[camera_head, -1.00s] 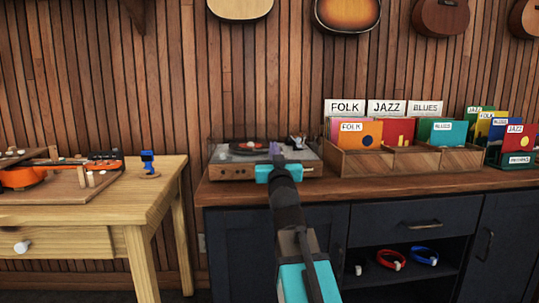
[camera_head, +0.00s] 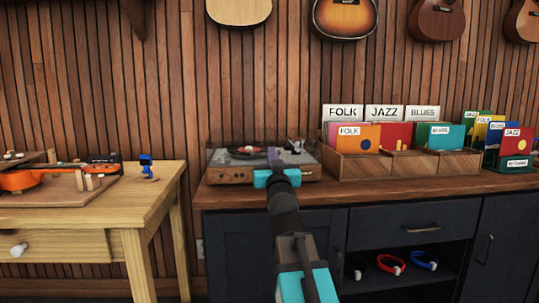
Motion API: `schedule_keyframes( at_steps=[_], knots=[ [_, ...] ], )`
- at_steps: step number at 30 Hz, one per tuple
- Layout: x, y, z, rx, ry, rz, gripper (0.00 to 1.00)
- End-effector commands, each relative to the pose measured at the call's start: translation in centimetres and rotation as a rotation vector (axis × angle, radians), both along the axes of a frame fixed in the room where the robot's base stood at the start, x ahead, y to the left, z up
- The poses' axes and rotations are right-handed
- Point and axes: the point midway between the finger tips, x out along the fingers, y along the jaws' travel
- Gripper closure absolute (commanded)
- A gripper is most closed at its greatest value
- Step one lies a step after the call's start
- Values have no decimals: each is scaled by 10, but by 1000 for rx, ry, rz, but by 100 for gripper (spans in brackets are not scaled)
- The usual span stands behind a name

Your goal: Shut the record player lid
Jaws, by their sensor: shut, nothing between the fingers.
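The record player (camera_head: 231,176) is a low wooden box with a dark deck and a record (camera_head: 248,151), on the counter against the slatted wall. Its lid (camera_head: 216,157) is see-through and hard to make out. A smoky tint lies low over the deck, but I cannot tell whether the lid is fully down. My gripper (camera_head: 273,156) is shut and empty at the front right part of the player. Its fingertips overlap the deck in this view, and I cannot tell whether they touch the lid. My arm hides part of the player's front.
Wooden record bins (camera_head: 365,167) with labelled sleeves stand to the right of the player on the counter (camera_head: 430,186). Instruments hang on the wall above.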

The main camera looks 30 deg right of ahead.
Motion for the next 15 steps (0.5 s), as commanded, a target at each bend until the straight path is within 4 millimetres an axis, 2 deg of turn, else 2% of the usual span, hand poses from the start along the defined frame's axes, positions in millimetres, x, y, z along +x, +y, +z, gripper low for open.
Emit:
schedule_keyframes(
  at_steps=[1, 5, 15],
  knots=[
    [2, -2, -13, 14, 30, -5, 100],
    [1, -1, -4, 12, 26, -4, 100],
    [-4, 3, 43, 0, -2, -1, 100]
  ],
)
